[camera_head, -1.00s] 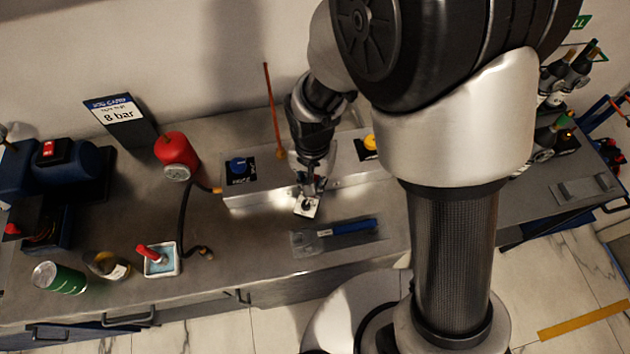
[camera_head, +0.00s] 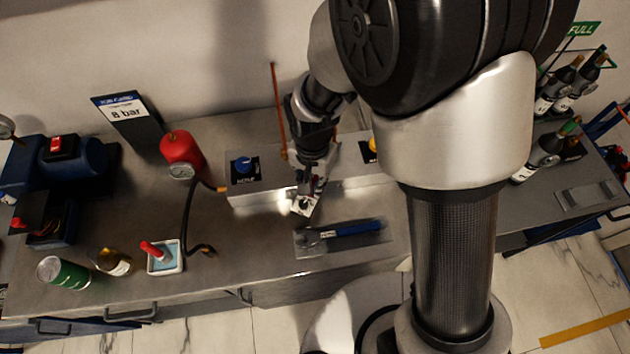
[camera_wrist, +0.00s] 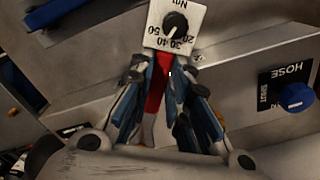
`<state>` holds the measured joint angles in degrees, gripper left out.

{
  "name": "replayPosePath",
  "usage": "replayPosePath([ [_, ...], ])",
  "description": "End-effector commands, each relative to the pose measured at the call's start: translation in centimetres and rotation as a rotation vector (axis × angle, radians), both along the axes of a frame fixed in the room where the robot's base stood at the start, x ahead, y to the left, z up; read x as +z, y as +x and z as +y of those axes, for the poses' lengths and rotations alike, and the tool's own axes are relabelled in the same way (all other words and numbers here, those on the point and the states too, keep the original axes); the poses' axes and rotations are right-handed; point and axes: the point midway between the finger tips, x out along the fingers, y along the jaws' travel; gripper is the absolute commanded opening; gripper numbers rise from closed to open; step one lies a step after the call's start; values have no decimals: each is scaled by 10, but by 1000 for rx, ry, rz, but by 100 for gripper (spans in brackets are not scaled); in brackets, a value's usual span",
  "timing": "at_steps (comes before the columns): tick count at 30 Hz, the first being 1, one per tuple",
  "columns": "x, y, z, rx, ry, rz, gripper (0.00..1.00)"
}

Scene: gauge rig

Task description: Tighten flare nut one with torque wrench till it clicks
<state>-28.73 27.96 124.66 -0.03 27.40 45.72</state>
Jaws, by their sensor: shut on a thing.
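My gripper (camera_wrist: 171,110) is shut on a red-handled tool (camera_wrist: 155,92), which looks like the torque wrench. A white plate with a black dial (camera_wrist: 175,24), marked Nm with several numbers, sits at the tool's far end. In the head view my gripper (camera_head: 314,180) is over the front of the long grey rig box (camera_head: 258,194), and the white plate (camera_head: 304,205) shows just beyond its fingertips. A thin copper pipe (camera_head: 279,105) stands behind my gripper. I cannot make out flare nut one or whether the tool touches anything.
A blue-handled tool (camera_head: 352,229) lies on a mat in front of the box. A blue knob (camera_wrist: 296,96) labelled HOSE is on the box.

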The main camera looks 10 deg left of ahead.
Motion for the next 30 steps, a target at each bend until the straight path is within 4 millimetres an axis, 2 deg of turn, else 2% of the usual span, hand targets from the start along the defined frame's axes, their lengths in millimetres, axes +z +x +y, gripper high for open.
replayPosePath([
  [10,-1,-1,3,-24,-1,6,0],
  [30,0,-2,-10,73,0,0,0],
])
